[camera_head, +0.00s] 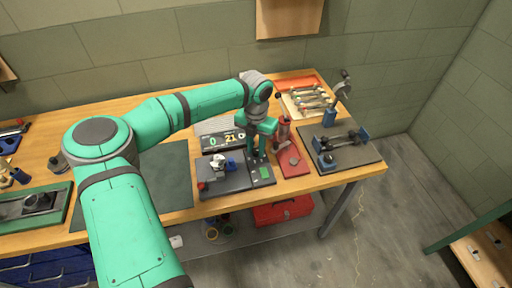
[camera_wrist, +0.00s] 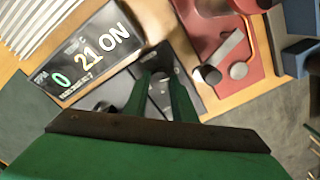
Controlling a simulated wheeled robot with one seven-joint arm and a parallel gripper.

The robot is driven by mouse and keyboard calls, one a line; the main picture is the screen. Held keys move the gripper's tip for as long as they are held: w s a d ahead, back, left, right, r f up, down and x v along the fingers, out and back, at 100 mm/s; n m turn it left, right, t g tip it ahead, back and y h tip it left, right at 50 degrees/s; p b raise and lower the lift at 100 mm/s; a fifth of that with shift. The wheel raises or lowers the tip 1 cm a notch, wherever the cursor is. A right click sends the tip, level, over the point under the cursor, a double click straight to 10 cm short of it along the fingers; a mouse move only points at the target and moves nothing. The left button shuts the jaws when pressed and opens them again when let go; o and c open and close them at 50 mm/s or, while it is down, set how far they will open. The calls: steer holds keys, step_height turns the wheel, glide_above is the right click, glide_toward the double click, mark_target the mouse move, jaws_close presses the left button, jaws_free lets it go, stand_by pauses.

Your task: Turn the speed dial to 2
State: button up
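A dark control unit (camera_head: 225,182) stands near the front edge of the bench, with a panel and a green button (camera_head: 264,172) at its right. My gripper (camera_head: 256,157) is over this panel, pointing down, and hides part of it. In the wrist view my gripper (camera_wrist: 162,76) has its two green fingers apart, with a small grey piece (camera_wrist: 160,93) showing between them. It may be the speed dial; I cannot tell whether the fingers touch it, and no dial marks are readable. The display (camera_wrist: 85,58) reads 0, 21 and ON; it also shows in the head view (camera_head: 222,140).
A red stand (camera_head: 293,163) is close on the right of my gripper, with a dark board of clamps (camera_head: 340,150) beyond it. A tool tray (camera_head: 305,98) lies behind. A dark green mat (camera_head: 170,180) to the left is largely bare.

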steer(key=shift+c, duration=1.2)
steer(key=m, duration=0.4)
steer(key=shift+m, duration=0.4)
steer(key=m, duration=1)
steer(key=shift+w, duration=0.1)
steer(key=m, duration=0.4)
steer(key=shift+m, duration=0.4)
